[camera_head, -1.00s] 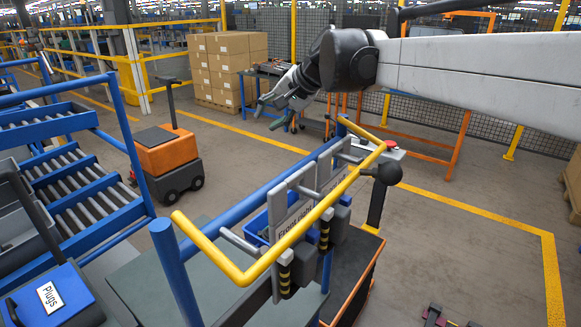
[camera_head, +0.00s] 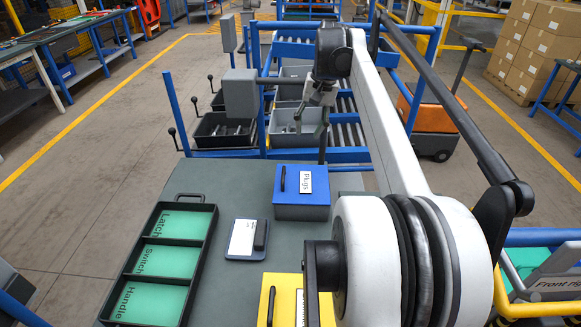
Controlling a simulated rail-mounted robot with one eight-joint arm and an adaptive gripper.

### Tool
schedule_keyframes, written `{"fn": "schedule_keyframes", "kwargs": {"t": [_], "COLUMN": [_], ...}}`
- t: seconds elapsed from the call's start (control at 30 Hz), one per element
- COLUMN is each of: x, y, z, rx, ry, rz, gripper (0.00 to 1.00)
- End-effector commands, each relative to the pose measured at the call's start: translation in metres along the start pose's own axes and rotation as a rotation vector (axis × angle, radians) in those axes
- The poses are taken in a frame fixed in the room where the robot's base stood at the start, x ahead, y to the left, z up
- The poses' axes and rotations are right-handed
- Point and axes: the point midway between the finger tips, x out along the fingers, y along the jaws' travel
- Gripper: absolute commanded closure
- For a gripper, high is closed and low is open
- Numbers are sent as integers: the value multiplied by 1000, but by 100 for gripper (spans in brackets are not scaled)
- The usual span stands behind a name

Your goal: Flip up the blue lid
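My gripper (camera_head: 311,132) is beyond the box, seen in front of the grey bins and rollers, and points down. Its fingers look spread and empty. It appears clear of the lid, though its exact height is hard to tell.
A yellow box (camera_head: 282,292) stands nearer, partly hidden by my arm. A small device (camera_head: 246,239) lies left of the blue box. A black tray with green compartments (camera_head: 168,256) is further left. Bins (camera_head: 223,131) and a roller rack (camera_head: 346,128) stand behind the table.

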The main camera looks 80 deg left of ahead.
Motion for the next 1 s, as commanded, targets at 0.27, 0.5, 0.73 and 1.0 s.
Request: {"fn": "schedule_keyframes", "kwargs": {"t": [0.27, 0.5, 0.73, 1.0], "x": [29, 55, 97, 142], "y": [-38, -38, -38, -38], "z": [-2, -1, 0, 1], "rx": [-30, -30, -31, -30], "ry": [-26, -26, -26, -26], "rz": [5, 5, 4, 4], "gripper": [72, 72, 72, 72]}}
